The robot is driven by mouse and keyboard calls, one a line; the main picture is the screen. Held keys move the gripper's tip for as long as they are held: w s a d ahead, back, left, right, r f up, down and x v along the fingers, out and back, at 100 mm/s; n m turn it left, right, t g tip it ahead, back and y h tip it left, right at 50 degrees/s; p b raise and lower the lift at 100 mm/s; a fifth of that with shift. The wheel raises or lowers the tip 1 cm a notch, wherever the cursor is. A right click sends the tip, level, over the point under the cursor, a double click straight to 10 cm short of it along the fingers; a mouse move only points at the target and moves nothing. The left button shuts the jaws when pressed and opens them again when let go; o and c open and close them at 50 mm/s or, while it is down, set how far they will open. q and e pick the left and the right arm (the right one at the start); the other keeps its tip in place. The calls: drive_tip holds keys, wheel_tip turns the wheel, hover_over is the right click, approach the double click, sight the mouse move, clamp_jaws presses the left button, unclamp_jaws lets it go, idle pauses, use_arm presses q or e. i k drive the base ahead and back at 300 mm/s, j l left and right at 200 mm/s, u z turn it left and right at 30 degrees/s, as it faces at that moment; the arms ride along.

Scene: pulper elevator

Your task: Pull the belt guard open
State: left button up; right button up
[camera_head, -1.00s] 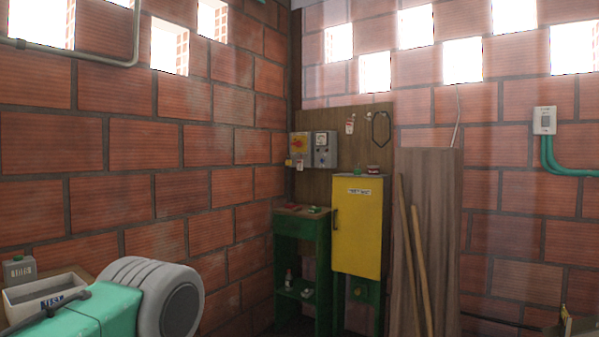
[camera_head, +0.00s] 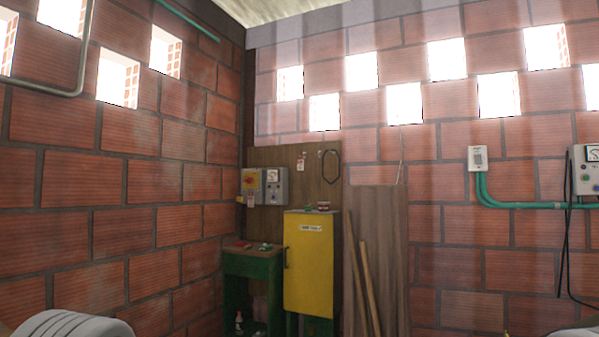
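I cannot make out a belt guard in this view. Neither of my grippers can be made out in the head view.
In the back corner stand a green bench (camera_head: 252,264), a yellow cabinet (camera_head: 309,268) and a wooden panel (camera_head: 385,225) with leaning planks (camera_head: 362,290). A switch box (camera_head: 264,186) is on the backboard. A grey control box (camera_head: 584,170) hangs at right. The floor is not visible.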

sight(308, 265)
drive_tip(key=i+j+z, duration=0.1)
drive_tip(key=i+j, duration=0.15)
drive_tip(key=i, duration=0.15)
drive_tip(key=i+j+z, duration=0.1)
drive_tip(key=i+j, duration=0.2)
drive_tip(key=i, duration=0.1)
